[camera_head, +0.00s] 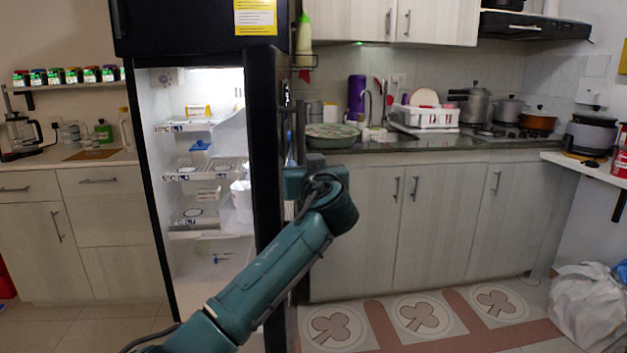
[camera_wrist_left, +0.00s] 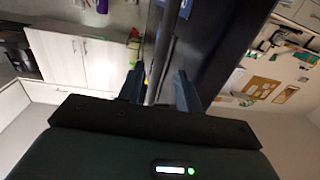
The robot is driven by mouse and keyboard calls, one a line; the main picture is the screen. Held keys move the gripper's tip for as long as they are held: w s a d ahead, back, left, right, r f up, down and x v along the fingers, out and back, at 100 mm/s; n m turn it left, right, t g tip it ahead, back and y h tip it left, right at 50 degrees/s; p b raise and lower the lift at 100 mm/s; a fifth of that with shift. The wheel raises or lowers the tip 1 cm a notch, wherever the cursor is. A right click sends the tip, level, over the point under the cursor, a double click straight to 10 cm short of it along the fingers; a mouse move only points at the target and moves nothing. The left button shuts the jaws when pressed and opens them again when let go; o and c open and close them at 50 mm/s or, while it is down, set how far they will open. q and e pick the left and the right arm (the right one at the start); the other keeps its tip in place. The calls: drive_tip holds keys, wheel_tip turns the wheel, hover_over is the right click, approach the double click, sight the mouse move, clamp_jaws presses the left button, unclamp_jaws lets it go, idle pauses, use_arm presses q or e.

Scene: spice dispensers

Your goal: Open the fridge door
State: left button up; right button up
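The fridge (camera_head: 145,190) stands left of centre in the head view with its lower compartment open and lit. Its dark lower door (camera_head: 265,150) is swung out and seen nearly edge-on. The vertical door handle (camera_head: 300,130) is on the door's right side; it also shows as a dark bar in the left wrist view (camera_wrist_left: 165,45). My left gripper (camera_head: 295,180) is at the handle. In the wrist view its two fingers (camera_wrist_left: 160,85) stand apart, one on each side of the bar, with gaps visible. My right gripper is not in view.
Shelves with a white container (camera_head: 241,195) are inside the fridge. A counter with cabinets (camera_head: 420,225) stands to the right, and a large bowl (camera_head: 331,135) is near the door. Another counter (camera_head: 90,165) is at the left. A white bag (camera_head: 585,300) lies at the lower right.

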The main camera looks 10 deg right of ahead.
use_arm(q)
drive_tip(key=s, duration=0.7)
drive_tip(key=shift+d, duration=0.25)
